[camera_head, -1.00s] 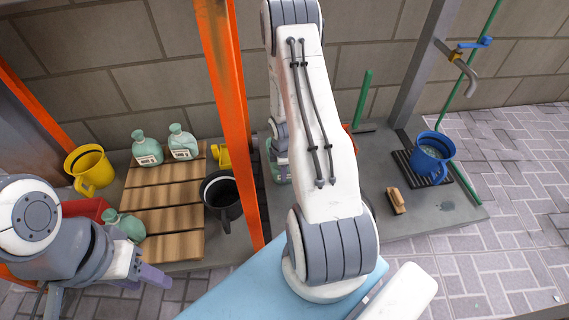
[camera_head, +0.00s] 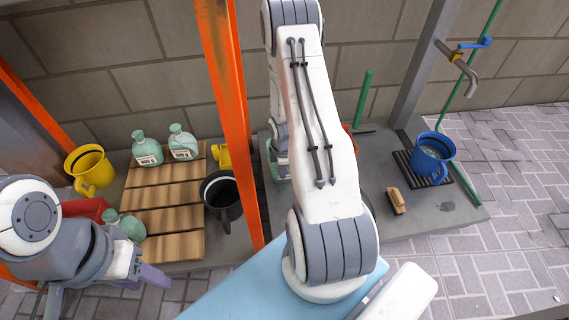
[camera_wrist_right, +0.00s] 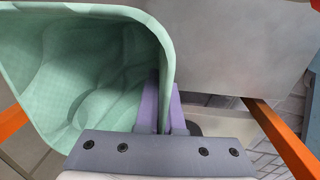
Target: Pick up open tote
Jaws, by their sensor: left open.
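The open tote, a pale green container with an open top, fills the left of the right wrist view (camera_wrist_right: 85,70). In the head view only a small green part of it (camera_head: 281,173) shows beside my right arm, which hides the rest. My right gripper (camera_wrist_right: 166,105) has its purple fingers on either side of the tote's wall, one inside and one outside, closed close together on it. It is hidden in the head view. My left gripper (camera_head: 150,279) is open and empty at the lower left, away from the tote.
An orange post (camera_head: 232,120) stands left of my right arm. A wooden pallet (camera_head: 165,218) holds pale green bottles (camera_head: 181,143). A yellow mug (camera_head: 88,168), black mug (camera_head: 222,194), blue mug (camera_head: 433,152) and brush (camera_head: 396,201) stand around. Paving at right is clear.

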